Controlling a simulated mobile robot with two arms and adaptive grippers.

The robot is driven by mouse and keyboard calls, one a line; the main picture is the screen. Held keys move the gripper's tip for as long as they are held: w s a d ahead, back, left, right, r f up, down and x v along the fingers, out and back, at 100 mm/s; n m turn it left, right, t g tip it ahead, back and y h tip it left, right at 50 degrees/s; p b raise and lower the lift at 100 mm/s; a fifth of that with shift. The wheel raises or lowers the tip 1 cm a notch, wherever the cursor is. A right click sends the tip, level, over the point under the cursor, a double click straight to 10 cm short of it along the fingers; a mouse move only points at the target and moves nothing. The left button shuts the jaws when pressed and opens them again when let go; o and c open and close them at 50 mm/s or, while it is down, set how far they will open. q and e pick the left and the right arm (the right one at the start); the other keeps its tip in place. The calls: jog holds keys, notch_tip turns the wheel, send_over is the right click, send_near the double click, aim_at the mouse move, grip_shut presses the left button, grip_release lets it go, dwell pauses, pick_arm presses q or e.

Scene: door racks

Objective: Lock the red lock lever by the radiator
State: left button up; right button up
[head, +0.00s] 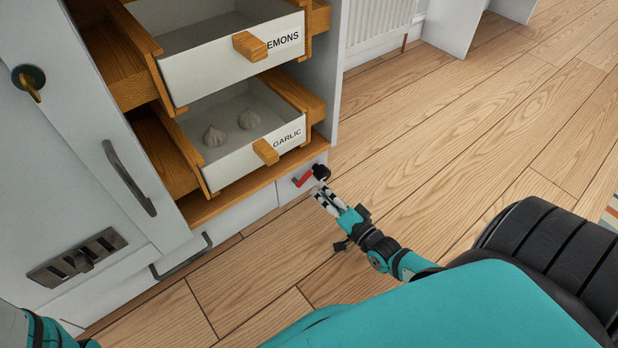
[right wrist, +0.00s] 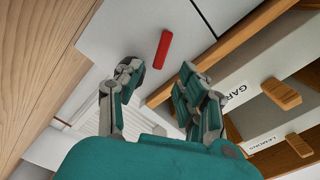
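My right gripper (head: 320,191) is just below and right of the lever. In the right wrist view the red lever (right wrist: 157,50) shows beyond and between the two spread fingertips of my right gripper (right wrist: 159,70). The gripper is open and empty, apart from the lever as far as I can see. My left gripper is out of view.
The garlic drawer (head: 235,163) and lemons drawer (head: 225,75) stand pulled out above the lever. The white radiator (head: 380,20) is at the back. Cabinet doors with a handle (head: 128,178) are at left. The wooden floor (head: 450,150) at right is clear.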

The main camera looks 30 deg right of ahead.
aim_at(308, 178)
jog(key=w+b, duration=0.1)
jog(key=w, duration=0.3)
jog(key=w+b, duration=0.1)
jog(key=w, duration=0.1)
jog(key=shift+a+f+b, duration=0.1)
jog(key=shift+a+b, duration=0.15)
jog(key=shift+b, duration=0.1)
jog(key=shift+w, duration=0.45)
grip_shut()
